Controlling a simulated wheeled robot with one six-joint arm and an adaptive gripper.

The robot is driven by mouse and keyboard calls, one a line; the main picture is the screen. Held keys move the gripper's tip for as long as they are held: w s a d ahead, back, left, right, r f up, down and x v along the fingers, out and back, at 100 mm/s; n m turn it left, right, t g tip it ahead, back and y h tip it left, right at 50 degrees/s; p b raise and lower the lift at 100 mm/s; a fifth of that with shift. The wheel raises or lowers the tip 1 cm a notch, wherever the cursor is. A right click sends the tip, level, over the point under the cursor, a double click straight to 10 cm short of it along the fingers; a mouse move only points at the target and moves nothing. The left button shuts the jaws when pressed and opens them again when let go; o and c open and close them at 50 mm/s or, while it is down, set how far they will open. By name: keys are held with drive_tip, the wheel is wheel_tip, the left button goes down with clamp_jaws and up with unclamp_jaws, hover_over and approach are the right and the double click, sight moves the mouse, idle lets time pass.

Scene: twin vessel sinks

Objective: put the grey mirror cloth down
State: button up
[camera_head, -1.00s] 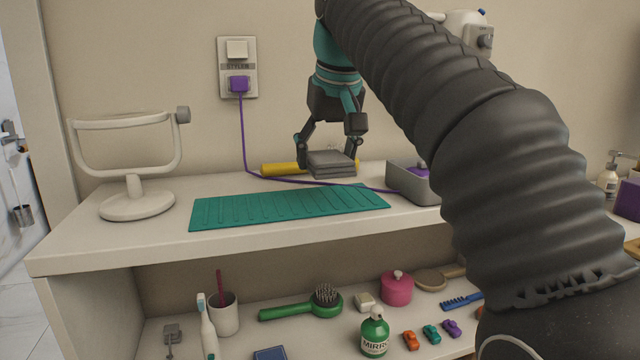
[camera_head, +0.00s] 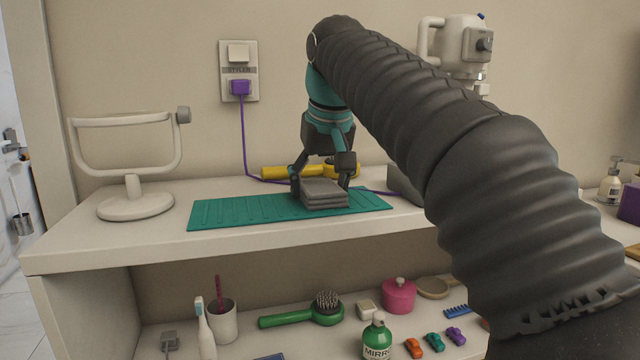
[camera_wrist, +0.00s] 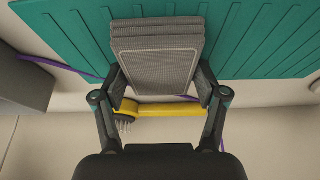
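The grey mirror cloth (camera_head: 325,195) is a folded, layered stack over the right-hand part of the teal ribbed mat (camera_head: 245,211). My gripper (camera_head: 320,182) points down with its fingers on opposite sides of the cloth. In the wrist view, the fingertips of my gripper (camera_wrist: 161,86) press against both sides of the cloth (camera_wrist: 155,62) near its rear end, and the teal mat (camera_wrist: 70,35) lies beneath. The cloth looks level. I cannot tell whether its underside touches the mat.
A yellow-handled brush (camera_head: 285,172) lies behind the mat. A purple cord (camera_head: 243,135) runs from the wall socket along the counter behind the mat. A grey box (camera_head: 402,184), partly hidden by my arm, stands right. A white mirror stand (camera_head: 134,204) is left. The mat's left part is clear.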

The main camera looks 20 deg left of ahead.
sight(327, 193)
drive_tip(key=shift+o, duration=1.2)
drive_tip(key=shift+r, duration=0.1)
drive_tip(key=p+v, duration=0.4)
drive_tip(key=v, duration=0.8)
drive_tip(key=shift+w+r, duration=0.1)
